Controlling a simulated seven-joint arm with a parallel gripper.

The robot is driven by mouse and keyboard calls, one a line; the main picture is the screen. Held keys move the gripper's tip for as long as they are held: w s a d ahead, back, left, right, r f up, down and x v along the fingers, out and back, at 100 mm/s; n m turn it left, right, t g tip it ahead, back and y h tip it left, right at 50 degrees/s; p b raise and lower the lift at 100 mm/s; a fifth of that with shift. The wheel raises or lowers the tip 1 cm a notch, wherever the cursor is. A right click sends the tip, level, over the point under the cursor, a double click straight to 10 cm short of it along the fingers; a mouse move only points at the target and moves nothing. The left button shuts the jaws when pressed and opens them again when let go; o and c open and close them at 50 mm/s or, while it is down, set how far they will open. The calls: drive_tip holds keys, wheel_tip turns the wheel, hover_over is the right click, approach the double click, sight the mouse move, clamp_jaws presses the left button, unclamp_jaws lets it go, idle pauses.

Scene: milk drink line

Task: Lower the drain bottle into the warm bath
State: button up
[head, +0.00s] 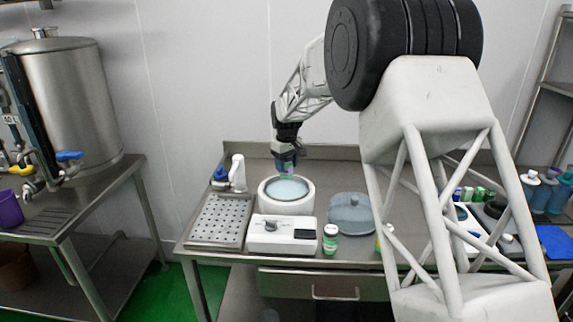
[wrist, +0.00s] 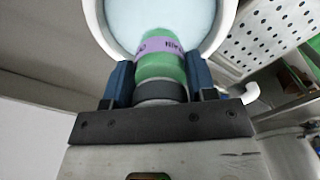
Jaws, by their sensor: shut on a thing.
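The drain bottle (wrist: 160,62) is green with a purple band that reads partly as "DRAIN" and a dark cap end. My gripper (wrist: 160,85) is shut on it, with one blue finger on each side. In the head view my gripper (head: 287,152) hangs over the back part of the warm bath (head: 285,206), a round white vessel with pale blue liquid. The bath's rim and liquid also show beyond the bottle in the wrist view (wrist: 120,14). I cannot tell whether the bottle touches the liquid.
A control box (head: 283,236) stands in front of the bath. A perforated tray (head: 218,220) and white spray bottle (head: 237,173) are at its left.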

sight(286, 176)
drive_tip(key=shift+f, duration=0.2)
drive_tip(key=shift+f, duration=2.3)
drive_tip(key=shift+f, duration=2.55)
idle(2.3)
drive_tip(key=o, duration=1)
drive_tip(key=shift+o, duration=0.2)
